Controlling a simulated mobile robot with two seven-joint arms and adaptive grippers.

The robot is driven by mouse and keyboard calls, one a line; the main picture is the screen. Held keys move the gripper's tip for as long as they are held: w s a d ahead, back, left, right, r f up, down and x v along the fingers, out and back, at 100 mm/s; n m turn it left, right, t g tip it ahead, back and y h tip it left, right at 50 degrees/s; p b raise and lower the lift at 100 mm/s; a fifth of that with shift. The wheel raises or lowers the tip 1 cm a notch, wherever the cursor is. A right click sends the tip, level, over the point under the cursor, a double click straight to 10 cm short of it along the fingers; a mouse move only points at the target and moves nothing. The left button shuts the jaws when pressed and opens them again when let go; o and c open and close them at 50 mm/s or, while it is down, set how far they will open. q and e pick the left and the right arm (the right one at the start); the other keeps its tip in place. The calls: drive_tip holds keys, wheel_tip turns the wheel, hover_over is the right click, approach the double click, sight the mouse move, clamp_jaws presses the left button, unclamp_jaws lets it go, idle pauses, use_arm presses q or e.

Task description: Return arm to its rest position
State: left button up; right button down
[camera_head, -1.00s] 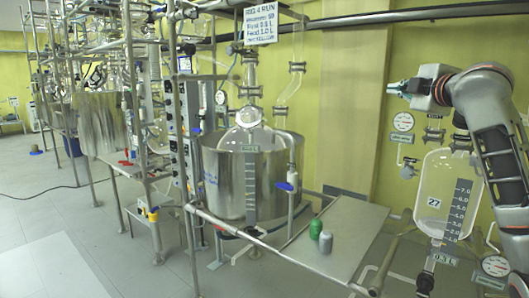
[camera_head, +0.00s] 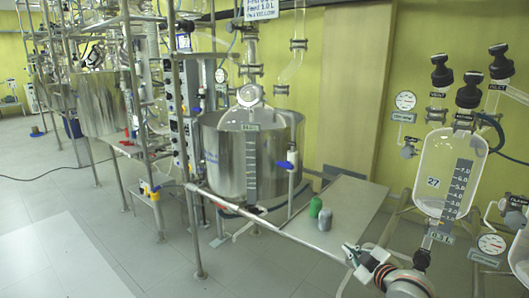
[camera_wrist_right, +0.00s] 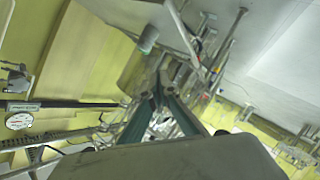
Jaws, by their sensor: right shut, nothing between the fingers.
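My right gripper (camera_head: 350,254) is low in the head view, below the front edge of the grey shelf in the picture. Its fingers point up and left, and it is shut and empty. Its closed dark-green fingers also show in the right wrist view (camera_wrist_right: 158,92). My right arm comes in from the bottom edge. My left gripper is not in view.
A glass vessel (camera_head: 436,180) with black valve knobs (camera_head: 472,90) and gauges is at right. Open floor lies at lower left.

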drive_tip(key=s+a+f+m+g, duration=0.2)
drive_tip(key=s+a+f+m, duration=0.1)
drive_tip(key=s+f, duration=1.25)
drive_tip(key=s+f+m, duration=0.1)
drive_tip(key=s+f, duration=0.2)
drive_tip(key=s, duration=0.3)
drive_tip(key=s+a+f+m, duration=0.1)
drive_tip(key=s+f, duration=0.2)
drive_tip(key=s, duration=0.4)
drive_tip(key=s+a+f+m+g, duration=0.1)
drive_tip(key=s+f, duration=0.2)
drive_tip(key=s, duration=0.4)
drive_tip(key=shift+a+f, duration=0.15)
drive_tip(key=shift+f, duration=0.25)
